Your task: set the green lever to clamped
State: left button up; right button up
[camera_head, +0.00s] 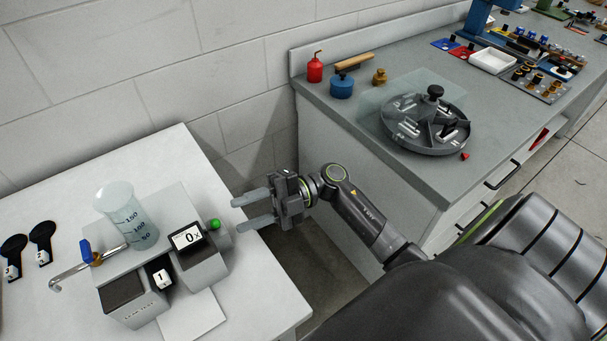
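A small green knob (214,224) shows at the right side of a grey device (200,262) on the white table; it may be the end of the green lever. Its shaft and any position marks cannot be made out. My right gripper (240,213) is open, with two pale fingers pointing left toward the green knob. The fingertips are a short way to the right of the knob, and nothing shows between them. My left gripper is not in view.
The device has a "0x" display (187,238) and a "1" counter (161,277). A graduated beaker (128,215) and a blue-handled tap (87,250) stand close by. A grey bench (345,120) with a round tray (425,140) lies right, beyond a gap.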

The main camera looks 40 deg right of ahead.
jog(key=s+d+f+b, duration=0.1)
jog(key=d+f+b, duration=0.1)
jog(key=d, duration=1.1)
jog(key=shift+b, duration=0.7)
jog(key=shift+w, duration=0.1)
